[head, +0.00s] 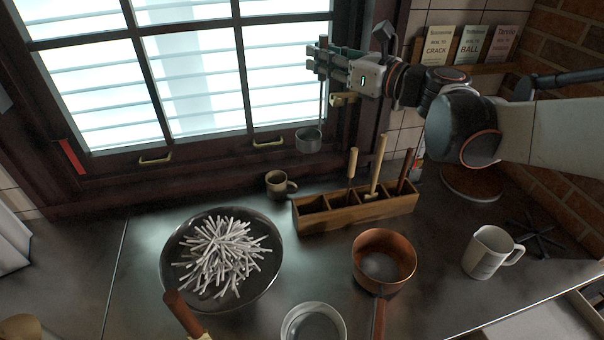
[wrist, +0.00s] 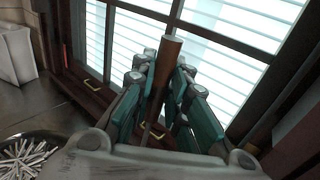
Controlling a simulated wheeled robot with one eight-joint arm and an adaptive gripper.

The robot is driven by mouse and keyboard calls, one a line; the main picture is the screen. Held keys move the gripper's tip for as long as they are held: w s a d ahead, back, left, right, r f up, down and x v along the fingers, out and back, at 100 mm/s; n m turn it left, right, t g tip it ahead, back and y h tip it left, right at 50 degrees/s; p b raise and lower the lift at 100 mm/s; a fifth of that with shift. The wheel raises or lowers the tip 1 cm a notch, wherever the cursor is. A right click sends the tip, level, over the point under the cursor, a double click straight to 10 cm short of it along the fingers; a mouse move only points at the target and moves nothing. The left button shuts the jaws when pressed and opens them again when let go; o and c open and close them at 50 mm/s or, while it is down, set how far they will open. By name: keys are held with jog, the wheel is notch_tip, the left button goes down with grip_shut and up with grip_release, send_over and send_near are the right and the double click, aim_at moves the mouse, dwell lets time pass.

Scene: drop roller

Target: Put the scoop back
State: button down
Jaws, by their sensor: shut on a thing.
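My gripper (head: 326,64) is shut on the scoop (head: 308,141) high in front of the window. The scoop hangs upright, its grey metal bowl below on a thin shaft. In the wrist view, its brown handle (wrist: 172,50) stands between the teal-padded fingers, and its bowl is hidden. In the head view, a wooden rack (head: 345,217) with compartments stands on the counter, below and to the right of the bowl. Wooden-handled tools stand in it. Its leftmost compartment looks empty.
A small mug (head: 277,185) stands left of the rack. A pan of white sticks (head: 172,268) is front left. A copper saucepan (head: 384,243), a grey bowl (head: 313,309) and a white jug (head: 484,254) stand in front. The window frame (head: 190,172) is close behind the scoop.

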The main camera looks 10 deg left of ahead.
aim_at(320, 139)
notch_tip(320, 139, down, 19)
jog(key=b, duration=0.6)
jog(key=shift+d+f, duration=0.1)
jog(key=shift+f, duration=0.1)
jog(key=shift+f+b, duration=0.1)
jog(key=shift+b, duration=0.2)
